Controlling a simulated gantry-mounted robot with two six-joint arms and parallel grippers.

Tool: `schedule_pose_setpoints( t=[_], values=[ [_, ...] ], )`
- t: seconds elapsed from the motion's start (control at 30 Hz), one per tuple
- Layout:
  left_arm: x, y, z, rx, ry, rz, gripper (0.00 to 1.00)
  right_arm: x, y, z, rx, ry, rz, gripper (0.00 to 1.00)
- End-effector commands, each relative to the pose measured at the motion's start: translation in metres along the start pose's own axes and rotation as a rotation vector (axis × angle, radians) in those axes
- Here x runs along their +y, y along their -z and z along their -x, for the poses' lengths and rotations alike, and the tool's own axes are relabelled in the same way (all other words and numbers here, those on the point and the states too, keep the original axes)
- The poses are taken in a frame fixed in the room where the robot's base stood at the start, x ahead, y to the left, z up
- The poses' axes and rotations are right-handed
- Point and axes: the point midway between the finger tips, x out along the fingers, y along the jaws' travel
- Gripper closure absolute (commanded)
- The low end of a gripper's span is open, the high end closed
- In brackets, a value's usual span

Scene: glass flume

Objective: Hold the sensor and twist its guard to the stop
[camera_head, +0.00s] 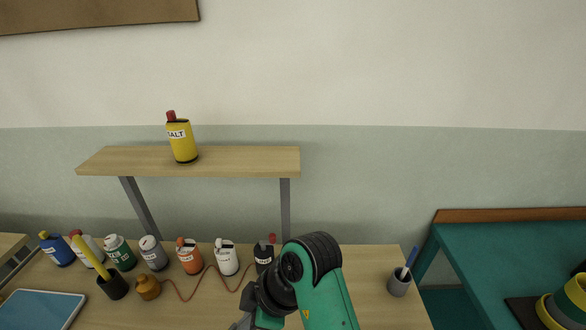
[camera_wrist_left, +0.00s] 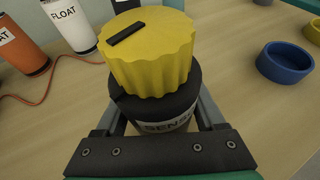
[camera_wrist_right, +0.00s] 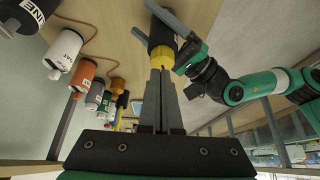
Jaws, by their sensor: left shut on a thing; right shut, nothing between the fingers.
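The sensor (camera_wrist_left: 165,124) is a black cylinder with a white label, partly hidden by my fingers. Its guard (camera_wrist_left: 150,58) is a yellow ribbed cap with a raised black bar on top. My left gripper (camera_wrist_left: 160,108) is shut around the sensor's body, below the guard. In the right wrist view the dark sensor (camera_wrist_right: 161,33) and yellow guard (camera_wrist_right: 162,56) show beyond my right gripper (camera_wrist_right: 162,73). The right gripper is shut, its tips in line with the guard; whether they touch it is unclear. The sensor is not visible in the head view.
A blue round dish (camera_wrist_left: 285,62) stands right of the sensor. A white FLOAT bottle (camera_wrist_left: 70,22) and an orange bottle (camera_wrist_left: 22,48) stand behind left, with an orange cord (camera_wrist_left: 52,66). A pen cup (camera_head: 399,283) stands right.

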Motion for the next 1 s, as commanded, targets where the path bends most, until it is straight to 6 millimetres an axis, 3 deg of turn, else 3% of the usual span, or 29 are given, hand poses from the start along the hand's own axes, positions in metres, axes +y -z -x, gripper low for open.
schedule_pose_setpoints(
  t=[0.2,0.4,1.0],
  values=[
    [0.0,0.0,0.0,0.0,0.0,0.0,0.93,-0.001,-0.016,-0.029,-0.001,0.003,-0.002,1.0],
    [0.0,0.0,0.0,0.0,0.0,0.0,0.93,0.0,-0.025,-0.045,-0.001,0.0,-0.001,1.0],
    [0.0,0.0,0.0,0.0,0.0,0.0,0.93,0.0,-0.025,-0.048,-0.001,0.0,0.0,1.0]
  ],
)
